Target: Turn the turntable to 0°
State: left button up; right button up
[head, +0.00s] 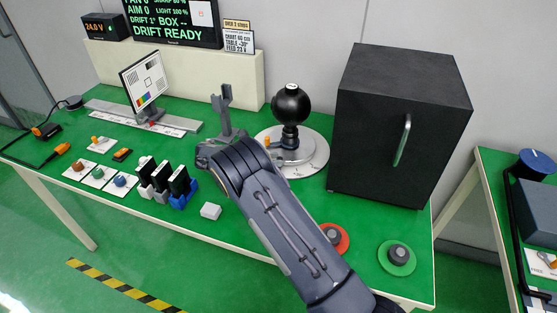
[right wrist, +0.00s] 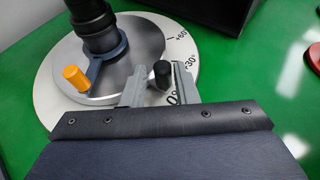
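The turntable (head: 299,163) is a pale round dial on the green bench, with a black ball-headed post (head: 291,104) at its middle. In the right wrist view the dial (right wrist: 54,48) shows marks +60, +30 and a partly covered 0. An orange peg (right wrist: 76,78) sits on a blue-grey arm left of the fingers. My right gripper (right wrist: 160,80) is at the dial's near edge, its two grey fingers either side of a black knob (right wrist: 161,72). The fingers look apart, with small gaps beside the knob. In the head view my right arm hides much of this. My left gripper is out of view.
A black box (head: 385,135) with a handle stands close right of the turntable. A red disc (head: 345,247) and green disc (head: 409,266) with knobs lie in front.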

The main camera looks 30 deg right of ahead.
jog(key=v, duration=0.5)
dwell(0.3)
jog(key=s+d+r+m+y, duration=0.3)
jog(key=s+r+m+y, duration=0.15)
jog(key=s, duration=0.25)
jog(key=s+d+r+m+y, duration=0.3)
jog(key=s+m+y, duration=0.15)
jog(key=s, duration=0.25)
jog(key=s+a+r+m+t+y, duration=0.1)
jog(key=s+a+m+t+y, duration=0.1)
jog(key=s, duration=0.5)
jog(key=s+a+r+m+t+y+p, duration=0.1)
jog(key=s+a+r+m+t+y, duration=0.1)
jog(key=s, duration=0.6)
jog(key=s+a+r+m+t+y, duration=0.2)
jog(key=s+a+m+y, duration=0.2)
jog(key=s+a, duration=0.3)
jog(key=shift+s+r+m+t, duration=0.2)
jog(key=shift+s+m+t, duration=0.2)
jog(key=shift+s+m, duration=0.45)
